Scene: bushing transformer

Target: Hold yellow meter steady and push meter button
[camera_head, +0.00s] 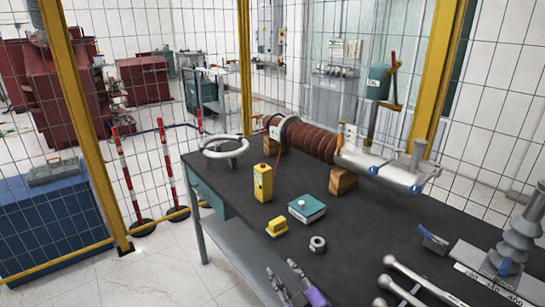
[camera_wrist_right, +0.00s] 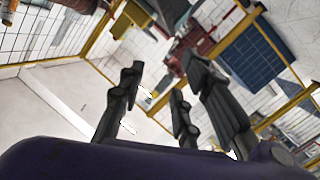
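The yellow meter (camera_head: 263,183) stands upright on the dark table, left of its middle, with a small red knob or button on its top. My right gripper (camera_head: 287,283) is at the front edge of the table, below and apart from the meter. In the right wrist view its dark fingers (camera_wrist_right: 163,88) are spread with nothing between them. I cannot make out the meter for certain in that view. My left gripper is not in view.
On the table (camera_head: 230,183) are a low yellow block (camera_head: 277,228), a teal-topped box (camera_head: 306,208), a metal ring (camera_head: 317,244) and a white handwheel (camera_head: 223,147). A brown ribbed bushing (camera_head: 308,140) lies behind on wooden blocks. Metal rods (camera_head: 425,279) lie at the right front.

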